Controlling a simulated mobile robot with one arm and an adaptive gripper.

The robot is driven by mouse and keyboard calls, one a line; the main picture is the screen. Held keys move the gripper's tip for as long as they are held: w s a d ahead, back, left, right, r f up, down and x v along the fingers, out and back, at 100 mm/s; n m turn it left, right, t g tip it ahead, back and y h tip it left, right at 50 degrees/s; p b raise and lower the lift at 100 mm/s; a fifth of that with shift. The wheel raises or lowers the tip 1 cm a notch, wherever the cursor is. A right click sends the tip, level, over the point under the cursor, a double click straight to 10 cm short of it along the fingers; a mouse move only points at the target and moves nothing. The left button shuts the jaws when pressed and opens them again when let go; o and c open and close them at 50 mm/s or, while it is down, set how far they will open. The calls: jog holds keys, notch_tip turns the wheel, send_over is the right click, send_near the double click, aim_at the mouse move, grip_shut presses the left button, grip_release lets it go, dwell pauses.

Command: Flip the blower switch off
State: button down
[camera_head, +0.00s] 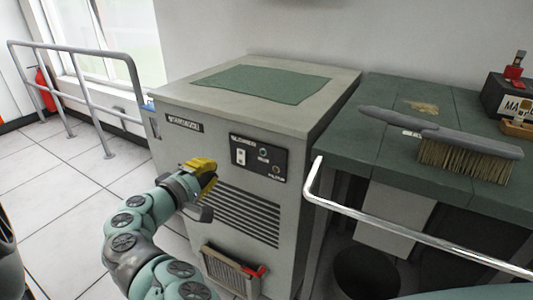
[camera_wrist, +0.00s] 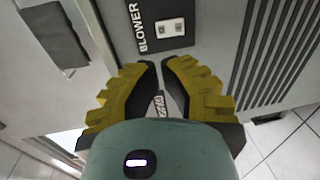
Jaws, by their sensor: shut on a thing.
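The blower switch (camera_head: 241,157) is a small white rocker on a black panel on the front of a grey cabinet (camera_head: 185,103). In the wrist view the switch (camera_wrist: 170,28) lies beyond my fingertips, beside the word BLOWER. My gripper (camera_head: 210,182) has yellow-padded fingers and is left of and below the panel, in front of the cabinet. In the wrist view my gripper (camera_wrist: 161,66) has its fingertips close together, apart from the switch in the picture. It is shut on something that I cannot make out. A small marked piece (camera_wrist: 160,105) shows between the fingers.
Vent slots (camera_head: 245,215) and a lower tray with a red part (camera_head: 235,272) are on the cabinet front. A metal rail (camera_head: 400,240) runs before the green bench at right, which bears a brush (camera_head: 465,150). Open tiled floor (camera_head: 105,190) is at left.

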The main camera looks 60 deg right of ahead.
jog(key=shift+s+a+r, duration=0.1)
jog(key=shift+a+r, duration=0.05)
jog(key=shift+a, duration=1.4)
